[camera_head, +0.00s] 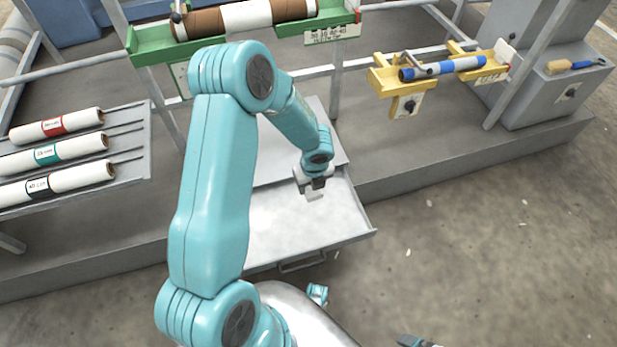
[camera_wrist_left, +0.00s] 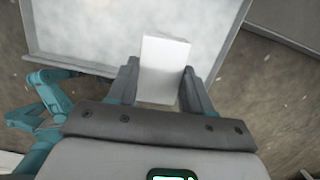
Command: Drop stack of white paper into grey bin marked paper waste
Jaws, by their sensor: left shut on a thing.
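My left gripper (camera_head: 314,185) is shut on a small stack of white paper (camera_wrist_left: 164,68). It holds the stack above the open grey drawer (camera_head: 359,234). In the left wrist view the stack stands between the two dark fingers of the gripper (camera_wrist_left: 160,88), its far end sticking out past them. In the head view only a small pale piece of the stack shows below the fingers. A dark part at the bottom edge of the head view may be my right gripper; its jaws cannot be made out. No bin marked paper waste shows in either view.
A rack with several labelled white rolls (camera_head: 58,152) stands at the left. A green holder (camera_head: 147,43) carries a brown and white roll at the top. A yellow holder (camera_head: 384,85) and a grey cabinet (camera_head: 540,95) with a brush stand at the right.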

